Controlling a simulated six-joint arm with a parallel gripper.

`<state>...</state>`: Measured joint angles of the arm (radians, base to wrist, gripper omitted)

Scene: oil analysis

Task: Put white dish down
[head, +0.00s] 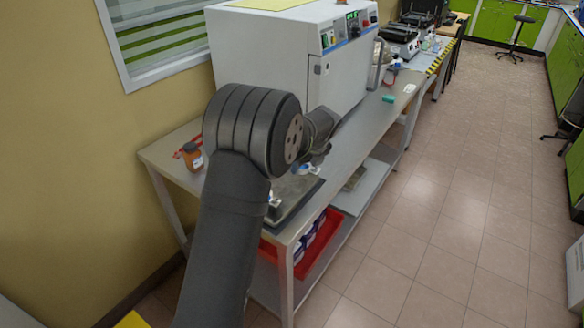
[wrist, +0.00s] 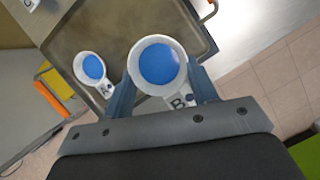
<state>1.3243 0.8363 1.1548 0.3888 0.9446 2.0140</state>
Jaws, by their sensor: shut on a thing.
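In the wrist view, my gripper (wrist: 163,88) is shut on a white dish (wrist: 177,103) with a round blue inside and a letter B on its handle. The fingers sit on either side of the handle. The held dish looks larger than a second white dish (wrist: 107,88), also blue inside, so it appears nearer the camera and raised; the exact gap below it cannot be told. The second dish lies to the left on a dark tray (wrist: 125,25). In the head view, a white and blue dish (head: 309,169) shows at my arm's end, above the tray (head: 295,208); my fingers are mostly hidden.
A large white oven-like machine (head: 268,55) stands behind on the metal table (head: 365,140). A brown bottle (head: 193,157) stands at the table's left. A white labelled piece (wrist: 30,4) shows at the wrist view's top left. A red bin (head: 318,245) sits below.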

